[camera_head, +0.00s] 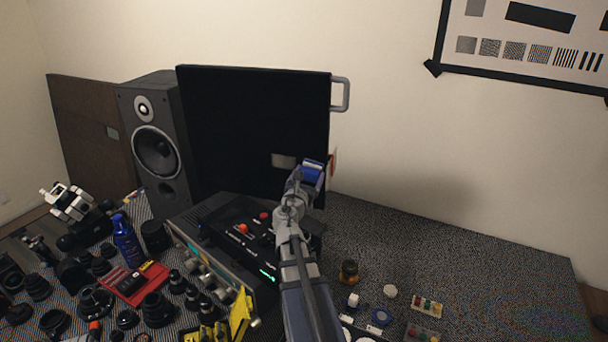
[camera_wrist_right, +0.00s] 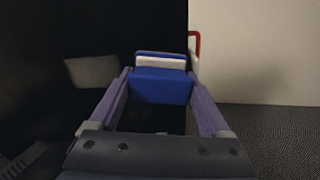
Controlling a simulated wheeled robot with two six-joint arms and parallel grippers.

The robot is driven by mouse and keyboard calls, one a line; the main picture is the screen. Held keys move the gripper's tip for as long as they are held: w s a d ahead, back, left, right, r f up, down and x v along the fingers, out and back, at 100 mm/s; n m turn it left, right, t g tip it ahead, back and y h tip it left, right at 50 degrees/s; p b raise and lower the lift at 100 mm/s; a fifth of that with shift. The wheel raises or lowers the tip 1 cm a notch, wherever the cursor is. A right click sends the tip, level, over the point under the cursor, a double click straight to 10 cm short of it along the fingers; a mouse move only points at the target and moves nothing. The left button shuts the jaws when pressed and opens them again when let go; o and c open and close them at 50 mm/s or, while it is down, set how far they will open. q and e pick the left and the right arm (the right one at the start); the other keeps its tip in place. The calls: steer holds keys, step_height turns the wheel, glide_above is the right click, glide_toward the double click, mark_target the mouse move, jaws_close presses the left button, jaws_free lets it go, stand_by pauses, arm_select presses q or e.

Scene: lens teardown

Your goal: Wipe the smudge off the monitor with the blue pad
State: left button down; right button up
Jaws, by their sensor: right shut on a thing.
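The monitor (camera_head: 240,110) is a wide black panel standing at the back of the bench against the wall. A pale grey smudge (camera_head: 283,160) shows low on its right side; it also shows in the right wrist view (camera_wrist_right: 93,71), left of the pad. My right gripper (camera_head: 306,176) is shut on the blue pad (camera_wrist_right: 160,85), a blue block with a white layer. The pad is in front of the monitor's lower right, just right of the smudge. Whether it touches the screen I cannot tell. My left gripper is not in view.
A speaker (camera_head: 158,150) stands left of the monitor. A grey handle (camera_head: 345,94) sticks out at its right edge. An electronics box (camera_head: 225,240) lies below my right arm. Lenses and small parts crowd the left bench; the right bench (camera_head: 480,265) is mostly clear.

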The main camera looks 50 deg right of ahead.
steer(key=shift+s+d, duration=0.2)
steer(key=shift+s, duration=0.3)
steer(key=shift+w, duration=0.1)
steer(key=shift+w+a, duration=0.45)
steer(key=shift+w, duration=0.3)
steer(key=shift+w+a, duration=0.45)
steer(key=shift+w, duration=0.25)
steer(key=shift+w, duration=0.15)
steer(key=shift+w+a, duration=0.25)
steer(key=shift+w, duration=0.35)
steer(key=shift+w+a, duration=0.25)
steer(key=shift+w, duration=0.35)
steer(key=shift+w+a, duration=0.25)
steer(key=shift+w, duration=0.35)
steer(key=shift+w, duration=0.1)
steer(key=shift+w+a, duration=0.3)
steer(key=shift+w, duration=0.3)
steer(key=shift+w+a, duration=0.25)
steer(key=shift+w, duration=0.35)
steer(key=shift+w+a, duration=0.25)
steer(key=shift+w, duration=0.2)
